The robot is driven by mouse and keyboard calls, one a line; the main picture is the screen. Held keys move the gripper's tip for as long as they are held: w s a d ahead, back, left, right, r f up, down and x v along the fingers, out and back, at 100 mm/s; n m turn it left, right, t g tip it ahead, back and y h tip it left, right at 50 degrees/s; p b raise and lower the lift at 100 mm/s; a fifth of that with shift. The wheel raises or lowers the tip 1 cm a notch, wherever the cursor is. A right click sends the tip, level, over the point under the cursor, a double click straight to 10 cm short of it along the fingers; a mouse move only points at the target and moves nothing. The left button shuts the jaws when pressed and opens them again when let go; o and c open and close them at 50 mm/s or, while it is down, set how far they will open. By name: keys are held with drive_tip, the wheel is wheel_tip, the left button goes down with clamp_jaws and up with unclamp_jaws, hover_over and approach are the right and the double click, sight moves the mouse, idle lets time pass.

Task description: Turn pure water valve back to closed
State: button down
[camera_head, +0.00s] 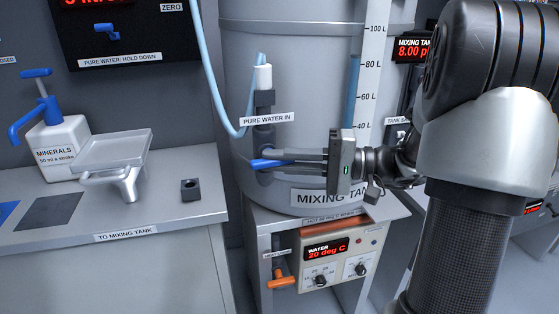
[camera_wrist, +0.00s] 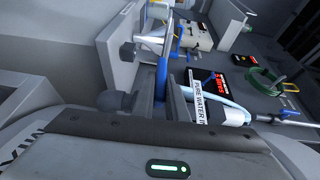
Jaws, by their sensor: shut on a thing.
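The pure water valve has a blue lever handle (camera_head: 268,163) on a dark fitting at the mixing tank, below the label "PURE WATER IN" (camera_head: 267,118). The lever points left and lies roughly level in the head view. My gripper (camera_head: 285,156) reaches in from the right, its fingers shut on the lever. In the wrist view the blue lever (camera_wrist: 162,78) stands between the fingers of my gripper (camera_wrist: 160,100). The fingers partly hide the lever and the valve body. The mixing tank (camera_head: 290,60) is a large grey cylinder behind the valve.
A light blue hose (camera_head: 215,80) hangs left of the valve. The heater box (camera_head: 330,262) sits under the tank, with an orange-handled valve (camera_head: 281,282). At left, a counter (camera_head: 150,222) holds a minerals pump bottle (camera_head: 62,148) and a tray (camera_head: 112,150).

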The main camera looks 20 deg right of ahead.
drive_tip(key=c, duration=1.8)
unclamp_jaws()
drive_tip(key=shift+s+a, duration=0.1)
drive_tip(key=shift+o, duration=0.2)
drive_tip(key=p+v, duration=0.2)
drive_tip(key=v, duration=1.5)
drive_tip(key=shift+d+p, duration=0.25)
drive_tip(key=shift+p, duration=0.15)
drive_tip(key=shift+a, duration=0.15)
